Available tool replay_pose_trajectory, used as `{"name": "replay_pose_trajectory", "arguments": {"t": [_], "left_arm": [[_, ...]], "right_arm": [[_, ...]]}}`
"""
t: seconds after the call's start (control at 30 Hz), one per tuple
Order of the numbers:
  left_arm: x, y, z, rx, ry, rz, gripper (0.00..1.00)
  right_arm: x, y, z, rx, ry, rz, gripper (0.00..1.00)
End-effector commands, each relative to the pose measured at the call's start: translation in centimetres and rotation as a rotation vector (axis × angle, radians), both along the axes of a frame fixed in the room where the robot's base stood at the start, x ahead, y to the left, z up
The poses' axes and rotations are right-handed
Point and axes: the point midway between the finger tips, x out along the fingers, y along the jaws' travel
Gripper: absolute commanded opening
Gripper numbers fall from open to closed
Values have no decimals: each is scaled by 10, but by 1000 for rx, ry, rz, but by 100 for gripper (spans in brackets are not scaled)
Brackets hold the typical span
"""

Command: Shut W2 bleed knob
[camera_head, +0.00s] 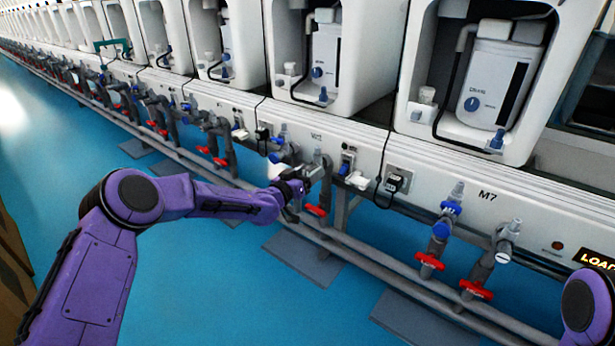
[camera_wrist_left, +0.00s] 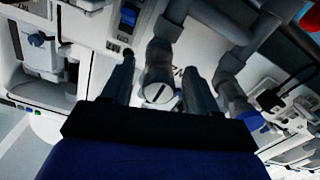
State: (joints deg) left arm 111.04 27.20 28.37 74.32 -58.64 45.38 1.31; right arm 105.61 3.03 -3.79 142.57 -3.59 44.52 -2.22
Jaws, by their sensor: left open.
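The bleed knob (camera_wrist_left: 160,93) is a round, pale grey cap with a dark slot, on the end of a grey pipe fitting. In the left wrist view it shows between the fingers of my left gripper (camera_wrist_left: 160,88), one finger on each side. The fingers are apart, and I cannot tell whether they touch it. In the head view my left gripper (camera_head: 303,186) is at the pipes below the W-marked panel (camera_head: 312,122) and hides the knob. My right gripper is out of view.
Red valve handles (camera_head: 316,211) sit low on the pipes, above a long grey rail (camera_head: 345,240). A blue knob (camera_wrist_left: 250,121) is on the neighbouring pipe. The M7 station (camera_head: 487,195) stands to the right. Blue floor is open in front.

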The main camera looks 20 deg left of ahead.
Motion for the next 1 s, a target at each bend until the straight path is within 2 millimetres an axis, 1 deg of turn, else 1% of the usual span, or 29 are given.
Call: {"name": "replay_pose_trajectory", "arguments": {"t": [0.1, 0.17, 0.2, 0.27, 0.3, 0.67, 0.87, 1.0], "left_arm": [[0, 0, 0, 0, 0, 0, 59], [0, 0, 0, 0, 0, 0, 40], [0, 0, 0, 0, 0, 0, 27], [-1, 0, 0, 0, 0, 0, 7], [-1, 0, 0, 0, 1, 0, 3], [-1, 0, -1, 22, -4, -2, 3], [-1, -1, -1, 107, -33, -3, 4], [-1, -1, -2, 208, -68, -6, 4]], "right_arm": [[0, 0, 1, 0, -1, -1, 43], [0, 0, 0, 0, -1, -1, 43], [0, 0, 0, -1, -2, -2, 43], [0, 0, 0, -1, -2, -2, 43], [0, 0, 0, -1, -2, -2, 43], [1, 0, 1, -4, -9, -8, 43], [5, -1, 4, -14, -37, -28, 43], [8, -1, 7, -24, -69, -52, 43]]}}
